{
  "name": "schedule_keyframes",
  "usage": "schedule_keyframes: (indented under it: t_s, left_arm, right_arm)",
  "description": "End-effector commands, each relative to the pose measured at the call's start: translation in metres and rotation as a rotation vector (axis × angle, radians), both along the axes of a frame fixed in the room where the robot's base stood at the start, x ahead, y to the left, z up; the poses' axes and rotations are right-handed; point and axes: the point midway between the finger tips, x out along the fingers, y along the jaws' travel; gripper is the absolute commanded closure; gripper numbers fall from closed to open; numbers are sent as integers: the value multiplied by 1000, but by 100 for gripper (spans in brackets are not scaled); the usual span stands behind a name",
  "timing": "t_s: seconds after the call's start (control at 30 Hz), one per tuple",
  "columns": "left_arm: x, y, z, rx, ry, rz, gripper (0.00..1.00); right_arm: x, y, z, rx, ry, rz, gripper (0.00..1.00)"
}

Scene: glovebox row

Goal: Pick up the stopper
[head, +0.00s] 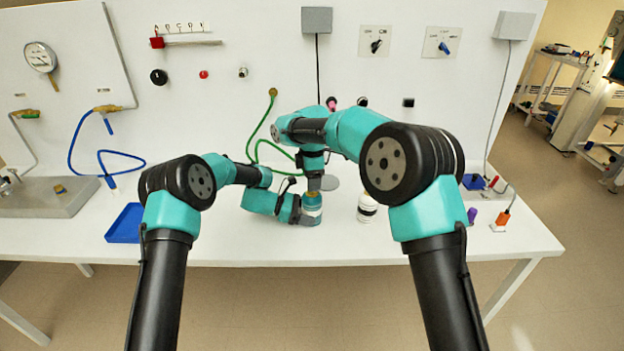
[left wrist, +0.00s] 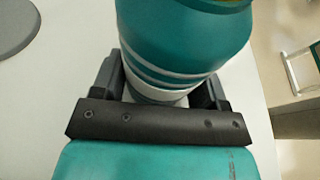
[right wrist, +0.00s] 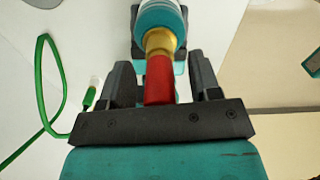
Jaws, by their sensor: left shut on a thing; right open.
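A teal bottle (head: 312,209) with pale bands stands upright on the white table near the middle. My left gripper (head: 299,209) is shut around its lower part; the left wrist view shows the bottle (left wrist: 185,45) between the fingers. In the right wrist view, a gold neck (right wrist: 160,42) sits on the bottle's top, with a red stopper (right wrist: 159,82) at its end. My right gripper (right wrist: 162,75) is open above the bottle, one finger on each side of the red stopper, with gaps visible. In the head view the right gripper hides the stopper.
A white jar (head: 367,210) with a dark band stands right of the bottle. A grey disc (head: 329,183) lies behind. A green hose (head: 258,140) hangs at the back. A blue tray (head: 125,225) is at left. An orange-topped item (head: 501,221) stands at right.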

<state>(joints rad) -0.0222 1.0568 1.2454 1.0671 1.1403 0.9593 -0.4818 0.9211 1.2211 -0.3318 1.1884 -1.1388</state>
Motion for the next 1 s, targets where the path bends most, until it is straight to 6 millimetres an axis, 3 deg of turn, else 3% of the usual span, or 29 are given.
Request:
schedule_keyframes:
  t_s: [0.1,0.7,1.0]
  left_arm:
    - [0,0,0,0,0,0,46]
    - [0,0,0,0,0,0,46]
    - [0,0,0,0,0,0,46]
  right_arm:
    - [0,0,0,0,0,0,43]
    - [0,0,0,0,1,0,100]
    - [0,0,2,0,0,0,100]
